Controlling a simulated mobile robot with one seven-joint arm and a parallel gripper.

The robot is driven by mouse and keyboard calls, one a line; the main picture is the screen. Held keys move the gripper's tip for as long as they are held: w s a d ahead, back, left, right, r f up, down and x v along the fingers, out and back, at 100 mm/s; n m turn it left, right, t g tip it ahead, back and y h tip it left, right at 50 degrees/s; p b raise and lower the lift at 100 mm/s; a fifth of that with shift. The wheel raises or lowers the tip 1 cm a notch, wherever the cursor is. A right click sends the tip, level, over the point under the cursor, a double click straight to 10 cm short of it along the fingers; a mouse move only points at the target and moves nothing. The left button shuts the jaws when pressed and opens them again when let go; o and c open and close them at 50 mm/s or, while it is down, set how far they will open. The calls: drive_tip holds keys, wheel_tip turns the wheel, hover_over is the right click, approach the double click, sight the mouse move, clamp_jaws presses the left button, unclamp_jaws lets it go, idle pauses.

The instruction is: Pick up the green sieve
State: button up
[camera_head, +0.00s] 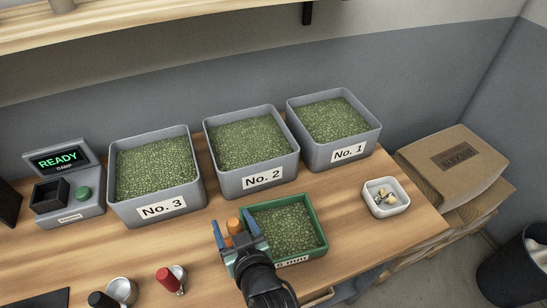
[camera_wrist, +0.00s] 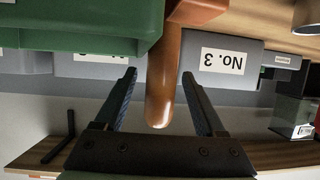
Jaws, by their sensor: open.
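The green sieve (camera_head: 322,240) is a square green tray full of green beans near the front of the bench, with a white label on its front. Its orange-brown handle (camera_head: 234,226) sticks out at the left. In the wrist view the green body of the sieve (camera_wrist: 75,28) fills the upper left, and the rounded handle reaches down from the top. My gripper (camera_head: 231,220) is open at the handle. In the wrist view its two fingers (camera_wrist: 159,74) stand on either side of the handle, with gaps showing on both sides.
Grey bins No. 3 (camera_head: 113,208), No. 2 (camera_head: 233,187) and No. 1 (camera_head: 318,155) stand behind. A white dish (camera_head: 386,209) is at right, a READY device (camera_head: 90,206) at left. A red-handled tool (camera_head: 168,281) and a metal cup (camera_head: 122,289) are at front left.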

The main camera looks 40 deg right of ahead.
drive_tip(key=shift+w+d+f, duration=0.15)
drive_tip(key=shift+w+f, duration=0.1)
drive_tip(key=shift+w, duration=0.35)
drive_tip(key=shift+c, duration=0.4)
clamp_jaws()
